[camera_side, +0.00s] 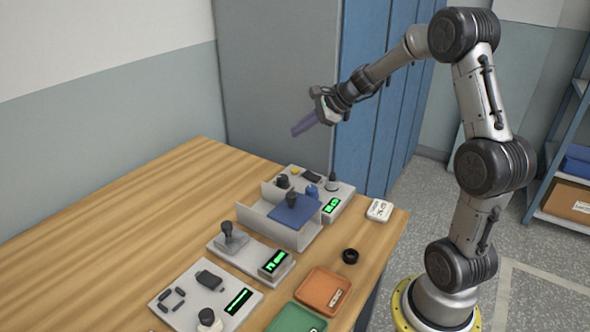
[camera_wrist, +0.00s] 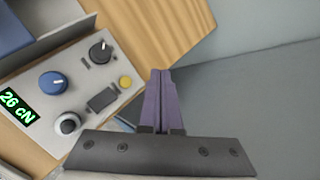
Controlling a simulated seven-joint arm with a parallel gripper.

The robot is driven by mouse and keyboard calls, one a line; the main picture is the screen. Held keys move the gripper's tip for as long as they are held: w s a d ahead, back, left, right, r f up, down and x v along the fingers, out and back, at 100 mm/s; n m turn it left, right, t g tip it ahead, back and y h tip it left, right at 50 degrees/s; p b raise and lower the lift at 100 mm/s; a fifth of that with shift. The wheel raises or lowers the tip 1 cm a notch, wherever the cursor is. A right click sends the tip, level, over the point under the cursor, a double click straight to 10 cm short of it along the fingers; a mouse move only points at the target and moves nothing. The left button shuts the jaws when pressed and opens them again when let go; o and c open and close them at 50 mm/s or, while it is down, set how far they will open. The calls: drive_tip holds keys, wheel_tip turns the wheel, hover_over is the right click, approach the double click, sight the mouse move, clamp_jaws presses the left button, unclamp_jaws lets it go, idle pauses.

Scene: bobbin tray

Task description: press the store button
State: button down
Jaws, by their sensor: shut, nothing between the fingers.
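My gripper (camera_side: 297,130) has purple fingers and is shut and empty, high above the far end of the table. Its closed fingertips (camera_wrist: 160,73) also show in the wrist view. No label shows which control is the store button. Beside the yellow button are a dark rectangular switch (camera_wrist: 102,99), a black knob (camera_wrist: 100,52), a blue knob (camera_wrist: 53,83) and a round black-topped control (camera_wrist: 68,123). A green display (camera_wrist: 17,106) reads 26 cN.
A grey holder with a blue plate (camera_side: 288,212) stands beside the far panel. The left table is clear.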

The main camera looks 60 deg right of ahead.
sight(299, 169)
drive_tip(key=shift+f, duration=4.4)
drive_tip(key=shift+f, duration=0.15)
drive_tip(key=shift+f, duration=0.25)
drive_tip(key=shift+f, duration=0.45)
drive_tip(key=shift+r, duration=0.85)
drive_tip(key=shift+r, duration=0.1)
drive_tip(key=shift+r, duration=2.4)
